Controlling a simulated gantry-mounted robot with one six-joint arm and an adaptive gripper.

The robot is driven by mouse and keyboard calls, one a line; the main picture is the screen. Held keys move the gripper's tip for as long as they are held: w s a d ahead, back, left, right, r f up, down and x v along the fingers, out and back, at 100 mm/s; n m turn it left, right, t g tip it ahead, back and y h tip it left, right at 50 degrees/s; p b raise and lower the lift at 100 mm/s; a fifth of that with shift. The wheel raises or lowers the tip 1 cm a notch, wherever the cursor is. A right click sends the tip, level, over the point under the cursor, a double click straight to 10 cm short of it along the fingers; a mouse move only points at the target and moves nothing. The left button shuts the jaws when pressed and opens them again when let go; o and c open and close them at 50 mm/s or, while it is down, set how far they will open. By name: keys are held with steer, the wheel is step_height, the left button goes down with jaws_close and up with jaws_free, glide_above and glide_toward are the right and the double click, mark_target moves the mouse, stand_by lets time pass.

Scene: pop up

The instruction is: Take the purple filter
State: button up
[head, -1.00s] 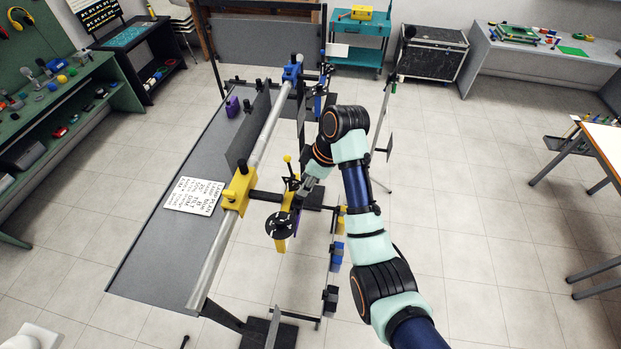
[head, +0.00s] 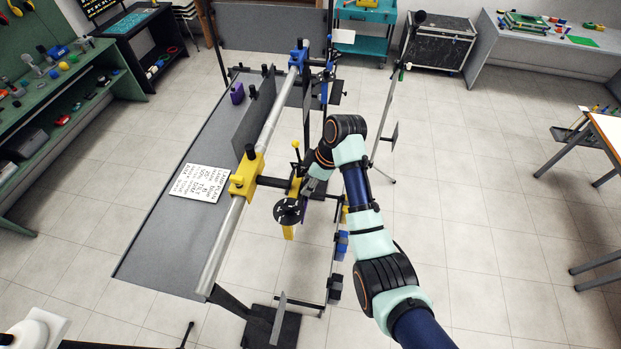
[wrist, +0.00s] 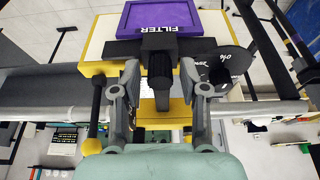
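The purple filter (wrist: 172,18), a framed plate lettered FILTER, is at the top of the wrist view, cut off by its edge. A black mount with a ribbed knob (wrist: 160,72) sits just below it. My gripper (wrist: 160,80) is open, with one grey finger on each side of the knob and gaps visible; I cannot tell if either finger touches. In the head view my gripper (head: 307,187) is beside the yellow clamp assembly, partly hidden by my wrist. I cannot make out the filter there. A small purple block (head: 237,93) stands on the grey table.
A long metal rail (head: 262,140) carries the yellow clamp (head: 246,176) and a blue clamp (head: 298,58). A black disc (head: 289,211) hangs near my gripper. A lettered card (head: 200,183) lies on the table (head: 170,235).

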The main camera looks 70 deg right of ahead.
jaws_close()
steer(key=shift+r+p, duration=0.9)
steer(key=shift+r, duration=0.95)
steer(key=s+d, duration=0.1)
steer(key=s, duration=0.6)
steer(key=shift+s+d, duration=0.25)
steer(key=shift+s, duration=0.15)
